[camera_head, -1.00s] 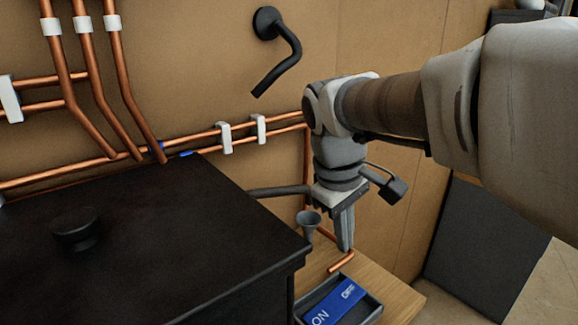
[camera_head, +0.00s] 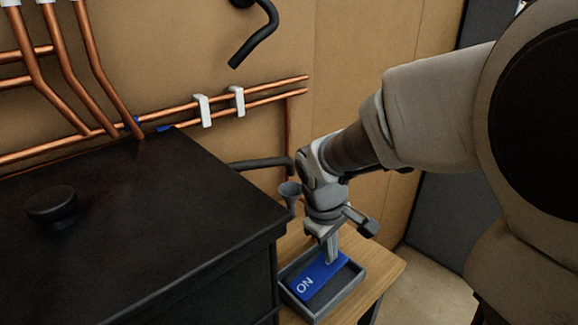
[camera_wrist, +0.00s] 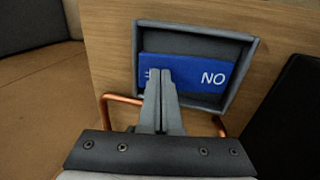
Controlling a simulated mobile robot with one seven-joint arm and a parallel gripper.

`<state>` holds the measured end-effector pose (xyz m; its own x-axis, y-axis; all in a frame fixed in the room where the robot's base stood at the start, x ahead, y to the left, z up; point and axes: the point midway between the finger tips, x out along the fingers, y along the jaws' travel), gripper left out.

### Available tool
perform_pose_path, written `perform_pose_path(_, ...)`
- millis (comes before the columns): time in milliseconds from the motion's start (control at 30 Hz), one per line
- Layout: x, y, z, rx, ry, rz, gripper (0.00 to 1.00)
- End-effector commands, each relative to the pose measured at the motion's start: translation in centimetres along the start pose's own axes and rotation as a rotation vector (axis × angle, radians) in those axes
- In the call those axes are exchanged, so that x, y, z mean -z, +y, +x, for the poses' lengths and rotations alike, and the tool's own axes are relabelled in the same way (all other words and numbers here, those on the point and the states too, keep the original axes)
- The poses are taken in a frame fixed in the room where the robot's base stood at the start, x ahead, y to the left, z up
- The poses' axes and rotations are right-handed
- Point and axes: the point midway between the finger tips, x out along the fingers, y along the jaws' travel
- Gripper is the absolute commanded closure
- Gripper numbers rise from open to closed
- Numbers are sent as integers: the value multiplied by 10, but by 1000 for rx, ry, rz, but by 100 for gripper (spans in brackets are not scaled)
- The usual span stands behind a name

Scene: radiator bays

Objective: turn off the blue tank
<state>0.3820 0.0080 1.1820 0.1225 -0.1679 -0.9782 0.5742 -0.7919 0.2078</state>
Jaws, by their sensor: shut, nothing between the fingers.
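A blue rocker switch (camera_head: 318,278) lies in a grey tray-like frame (camera_head: 352,288) on the wooden ledge. Its near end is marked ON in the head view. My gripper (camera_head: 331,260) is shut and empty, pointing down, with its tips at the far end of the switch, away from ON. In the wrist view, my gripper tips (camera_wrist: 159,72) overlap the left part of the blue switch (camera_wrist: 200,88) and hide most of the marking there. They look touching or very close; I cannot tell which. No blue tank body shows.
A large black box (camera_head: 120,220) with a round knob (camera_head: 51,204) stands left of the switch. A grey funnel-like piece (camera_head: 290,191) and a dark pipe (camera_head: 258,164) are close to my wrist. Copper pipes (camera_head: 270,93) run along the wall. The ledge (camera_head: 378,262) is bare right of the frame.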

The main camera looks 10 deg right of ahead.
Motion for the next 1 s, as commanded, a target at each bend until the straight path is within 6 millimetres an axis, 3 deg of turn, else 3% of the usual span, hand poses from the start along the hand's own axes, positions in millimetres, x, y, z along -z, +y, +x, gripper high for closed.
perform_pose_path(433,0,0,5,0,-1,0,100)
perform_pose_path(700,0,12,26,0,-1,-1,100)
perform_pose_path(1000,-1,14,26,2,-2,-1,100)
